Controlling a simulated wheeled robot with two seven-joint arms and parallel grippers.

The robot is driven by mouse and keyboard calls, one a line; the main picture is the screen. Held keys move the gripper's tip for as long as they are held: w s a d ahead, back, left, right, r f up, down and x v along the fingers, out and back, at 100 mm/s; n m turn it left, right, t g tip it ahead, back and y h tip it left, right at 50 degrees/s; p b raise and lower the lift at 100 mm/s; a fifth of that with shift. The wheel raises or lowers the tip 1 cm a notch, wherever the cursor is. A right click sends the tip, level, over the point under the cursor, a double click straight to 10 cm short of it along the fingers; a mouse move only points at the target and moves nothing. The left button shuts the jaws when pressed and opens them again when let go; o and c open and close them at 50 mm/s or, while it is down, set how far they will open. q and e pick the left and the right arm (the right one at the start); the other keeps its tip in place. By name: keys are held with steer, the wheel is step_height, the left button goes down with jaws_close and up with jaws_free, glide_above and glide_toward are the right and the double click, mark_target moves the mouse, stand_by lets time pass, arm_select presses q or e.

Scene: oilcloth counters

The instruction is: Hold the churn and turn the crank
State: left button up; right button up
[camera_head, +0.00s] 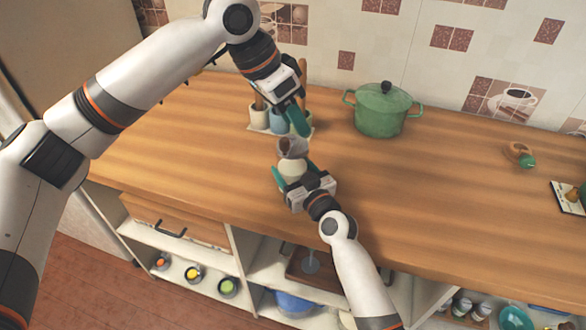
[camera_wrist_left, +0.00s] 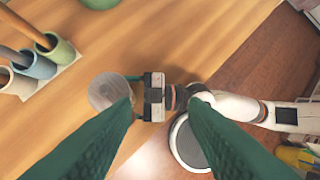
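The churn (camera_head: 292,167) stands on the wooden counter, with a pale body and a greyish upper part holding something brown. Its round top also shows in the left wrist view (camera_wrist_left: 108,89). I cannot make out the crank. My right gripper (camera_head: 284,171) comes from the front, its teal fingers around the churn's body; it appears shut on it. In the left wrist view the right gripper (camera_wrist_left: 136,97) is beside the round top. My left gripper (camera_head: 300,126) is above and behind the churn, pointing down. Its green fingers (camera_wrist_left: 162,103) are apart, with nothing between them.
A holder (camera_head: 259,129) with several coloured cups and wooden-handled utensils stands close behind the left gripper. A green lidded pot (camera_head: 381,115) stands behind to the right.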

mark_target(283, 139)
arm_select(q)
steer(key=w+r+n+y, duration=0.1)
steer(key=w+a+r+n+y, duration=0.1)
steer(key=y, duration=0.1)
steer(key=shift+w+a, duration=0.25)
steer(key=shift+w, duration=0.05)
steer(key=shift+f, duration=4.75)
steer(key=shift+c, duration=0.2)
steer(key=shift+a, duration=0.1)
steer(key=c, duration=0.6)
